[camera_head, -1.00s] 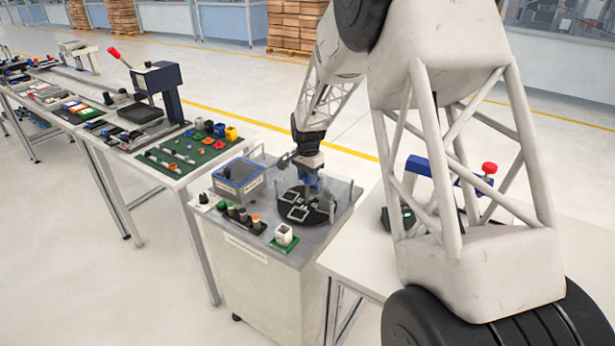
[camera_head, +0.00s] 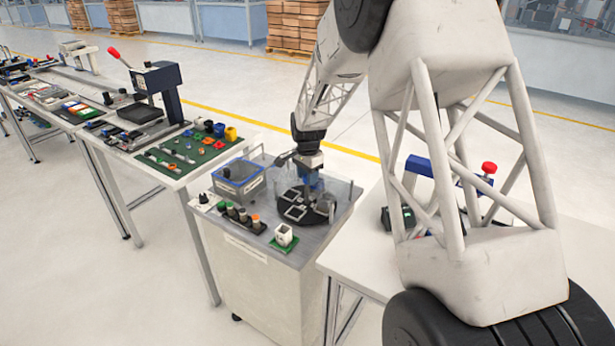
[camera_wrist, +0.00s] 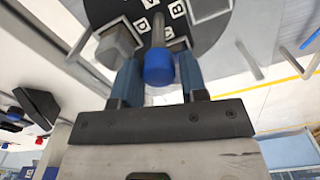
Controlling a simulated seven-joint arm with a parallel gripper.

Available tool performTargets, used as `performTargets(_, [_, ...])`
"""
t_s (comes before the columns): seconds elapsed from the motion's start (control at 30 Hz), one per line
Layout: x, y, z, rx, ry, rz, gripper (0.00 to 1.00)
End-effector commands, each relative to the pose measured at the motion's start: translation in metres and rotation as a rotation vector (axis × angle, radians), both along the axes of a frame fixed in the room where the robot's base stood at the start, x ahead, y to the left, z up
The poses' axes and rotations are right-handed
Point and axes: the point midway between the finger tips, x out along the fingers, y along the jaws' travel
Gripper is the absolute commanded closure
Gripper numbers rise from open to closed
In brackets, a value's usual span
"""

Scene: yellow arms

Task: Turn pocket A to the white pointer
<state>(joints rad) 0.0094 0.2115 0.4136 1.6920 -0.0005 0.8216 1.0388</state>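A dark round disc (camera_head: 317,217) with light square-framed pockets (camera_head: 296,213) lies on the grey cart top. In the wrist view the disc (camera_wrist: 218,42) carries small white letter tags (camera_wrist: 178,9); the letters are tilted and small, so I cannot tell surely which pocket is A. A grey stem with a blue knob (camera_wrist: 159,68) stands up from the disc. My gripper (camera_wrist: 159,62) has its blue fingers on both sides of this knob, seemingly against it. In the head view my gripper (camera_head: 309,180) is low over the disc. I cannot make out the white pointer.
On the cart, a blue-rimmed grey bin (camera_head: 239,182) stands left of the disc. A row of knobs or buttons (camera_head: 242,216) and a white box on a green base (camera_head: 284,236) are in front. A green mat with small parts (camera_head: 190,150) lies on the left table.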

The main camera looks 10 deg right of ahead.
Motion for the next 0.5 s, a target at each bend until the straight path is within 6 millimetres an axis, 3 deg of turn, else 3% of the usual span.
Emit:
performTargets(0.1, [-0.0003, 0.0002, -0.0007, 0.000, 0.001, 0.000, 0.44])
performTargets(0.5, [-0.0007, 0.0004, 0.0026, 0.000, 0.002, 0.001, 0.44])
